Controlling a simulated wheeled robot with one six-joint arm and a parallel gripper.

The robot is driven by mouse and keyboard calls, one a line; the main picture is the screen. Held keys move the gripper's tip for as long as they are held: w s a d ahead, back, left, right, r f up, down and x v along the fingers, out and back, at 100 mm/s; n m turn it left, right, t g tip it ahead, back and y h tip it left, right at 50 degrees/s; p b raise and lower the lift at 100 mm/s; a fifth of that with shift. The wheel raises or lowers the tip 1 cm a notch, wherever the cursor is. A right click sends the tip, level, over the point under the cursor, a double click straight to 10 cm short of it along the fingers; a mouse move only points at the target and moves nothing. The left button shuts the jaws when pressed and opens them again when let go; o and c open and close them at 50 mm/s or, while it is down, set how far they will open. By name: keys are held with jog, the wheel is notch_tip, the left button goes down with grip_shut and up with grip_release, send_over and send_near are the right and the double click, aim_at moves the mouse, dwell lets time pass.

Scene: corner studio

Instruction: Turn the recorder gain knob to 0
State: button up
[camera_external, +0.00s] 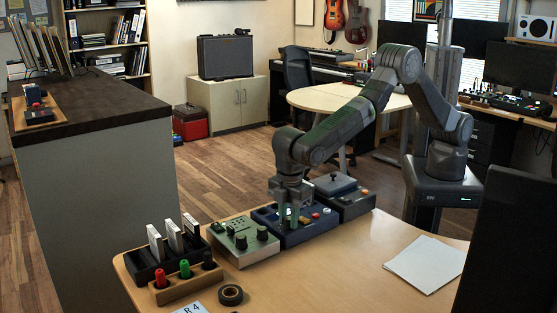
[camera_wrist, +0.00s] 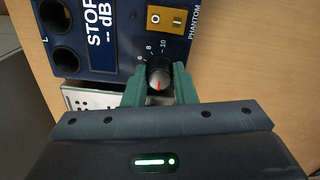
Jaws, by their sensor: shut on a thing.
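The recorder (camera_external: 309,232) is a dark blue box on the light wooden table, between two other devices. In the wrist view the recorder (camera_wrist: 112,62) shows a display reading "STOP -- dB". Its gain knob (camera_wrist: 159,76) is a small dark knob with a silver top and a red pointer mark. The mark lies on the lower side of the knob, facing my wrist. The numbers 6, 8 and 10 show above it; the rest of the scale is hidden. My gripper (camera_wrist: 159,80) has its green fingers shut on the knob, one on each side. My gripper (camera_external: 290,217) points down over the recorder.
An orange PHANTOM switch (camera_wrist: 165,19) sits just above the knob. A green device (camera_external: 243,243) stands left of the recorder and a grey-blue one (camera_external: 345,197) right. A rack with marker-like red and green pieces (camera_external: 183,283), a tape roll (camera_external: 230,295) and papers (camera_external: 425,263) lie around.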

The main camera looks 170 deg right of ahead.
jog(key=o, duration=1)
notch_tip(320, 180, up, 14)
jog(key=shift+a, duration=0.15)
jog(key=shift+f, duration=0.1)
notch_tip(320, 180, down, 14)
jog(key=shift+r, duration=0.1)
dwell(0.5)
